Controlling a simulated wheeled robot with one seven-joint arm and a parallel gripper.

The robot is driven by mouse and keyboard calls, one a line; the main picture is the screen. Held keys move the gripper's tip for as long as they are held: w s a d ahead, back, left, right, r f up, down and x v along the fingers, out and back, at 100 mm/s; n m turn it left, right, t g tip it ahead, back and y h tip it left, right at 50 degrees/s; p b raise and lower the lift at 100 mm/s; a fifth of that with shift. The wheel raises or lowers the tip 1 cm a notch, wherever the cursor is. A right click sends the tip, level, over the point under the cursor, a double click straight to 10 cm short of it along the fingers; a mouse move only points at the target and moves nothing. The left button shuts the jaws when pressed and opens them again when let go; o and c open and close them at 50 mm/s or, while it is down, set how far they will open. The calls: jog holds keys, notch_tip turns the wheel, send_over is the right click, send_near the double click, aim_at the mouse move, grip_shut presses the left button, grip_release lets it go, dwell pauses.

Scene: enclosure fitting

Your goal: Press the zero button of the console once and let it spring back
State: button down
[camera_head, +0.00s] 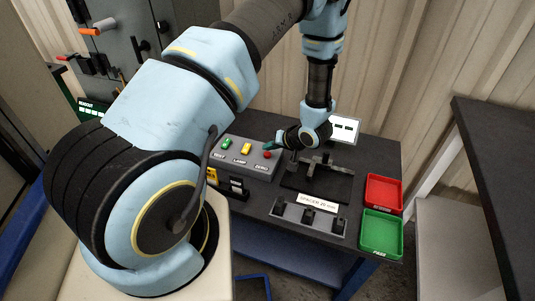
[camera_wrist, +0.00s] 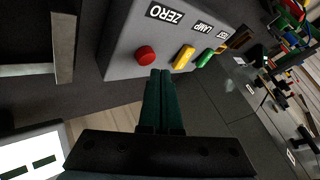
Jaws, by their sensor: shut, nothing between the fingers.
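The console is a grey box (camera_head: 240,166) on the dark table in the head view; it also shows in the wrist view (camera_wrist: 122,52). Its red button (camera_wrist: 146,55) stands beside the label ZERO and looks raised. In the head view the red button (camera_head: 267,155) is at the console's right end. My gripper (camera_wrist: 160,72) is shut and empty, its dark green fingers together. The fingertips appear just beside the red button in the wrist view; whether they touch the console cannot be told. In the head view my gripper (camera_head: 268,146) is above the console's right end.
Yellow (camera_wrist: 184,57) and green (camera_wrist: 204,57) buttons sit in line with the red one. A dark metal fixture (camera_head: 318,180) stands right of the console. A spacer holder (camera_head: 308,218) is in front. Red (camera_head: 384,193) and green (camera_head: 381,233) trays are at the right.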

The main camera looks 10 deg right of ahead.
aim_at(270, 156)
jog(key=shift+f, duration=0.1)
dwell(0.7)
jog(key=shift+f, duration=0.3)
jog(key=shift+f, duration=0.45)
dwell(0.6)
jog(key=shift+r, duration=0.1)
jog(key=shift+r+p, duration=0.7)
jog(key=shift+r, duration=0.1)
jog(key=shift+r, duration=0.1)
notch_tip(270, 156, up, 5)
jog(key=p, duration=0.4)
jog(key=shift+p, duration=0.3)
dwell(0.6)
